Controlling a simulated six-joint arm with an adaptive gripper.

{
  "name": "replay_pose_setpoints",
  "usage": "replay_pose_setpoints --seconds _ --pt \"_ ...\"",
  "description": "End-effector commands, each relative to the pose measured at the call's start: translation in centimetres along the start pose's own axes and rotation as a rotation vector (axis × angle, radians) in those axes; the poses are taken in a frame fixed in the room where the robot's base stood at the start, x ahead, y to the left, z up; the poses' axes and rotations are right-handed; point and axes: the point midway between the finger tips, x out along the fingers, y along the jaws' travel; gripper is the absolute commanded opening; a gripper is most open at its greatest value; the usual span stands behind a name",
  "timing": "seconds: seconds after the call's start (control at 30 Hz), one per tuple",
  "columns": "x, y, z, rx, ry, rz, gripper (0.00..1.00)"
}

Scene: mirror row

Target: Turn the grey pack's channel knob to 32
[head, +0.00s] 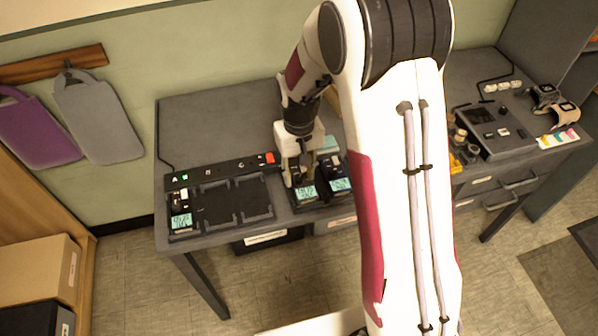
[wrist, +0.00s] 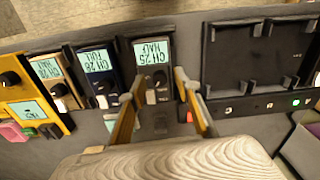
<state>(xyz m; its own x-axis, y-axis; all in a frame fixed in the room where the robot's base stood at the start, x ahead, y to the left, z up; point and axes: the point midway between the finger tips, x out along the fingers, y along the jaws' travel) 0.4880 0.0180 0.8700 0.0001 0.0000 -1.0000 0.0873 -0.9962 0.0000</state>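A dark grey pack (wrist: 154,58) sits at the end of a row in the wrist view. Its lit screen seems to read CH 25, HALF. Its round dark channel knob (wrist: 159,79) is beside the screen. My gripper (wrist: 160,78) is over this pack, its two fingers apart on either side of the knob. I see gaps between fingers and knob, though contact is hard to judge. In the head view my gripper (head: 297,183) is above the same pack's screen (head: 305,194), and my arm and fingers hide the knob there.
Beside it stand a blue pack (wrist: 97,65), a tan pack (wrist: 52,75) and a yellow pack (wrist: 25,108). On the other side is a black charging tray (head: 233,202) with empty bays and one pack (head: 181,222) at its far left. A control box (head: 495,130) stands at the right.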

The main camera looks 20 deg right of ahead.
Motion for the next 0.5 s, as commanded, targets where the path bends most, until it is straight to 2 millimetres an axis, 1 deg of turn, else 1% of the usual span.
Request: replay_pose_setpoints --seconds 0.17,0.27,0.3,0.5 --pt "0.0 0.0 0.01 0.0 0.0 0.0 0.33" --pt "-0.01 0.0 0.01 0.0 0.0 0.0 0.09" --pt "-0.02 0.0 0.01 0.0 0.0 0.0 0.0" --pt "-0.02 0.0 0.01 0.001 0.0 0.0 0.0"
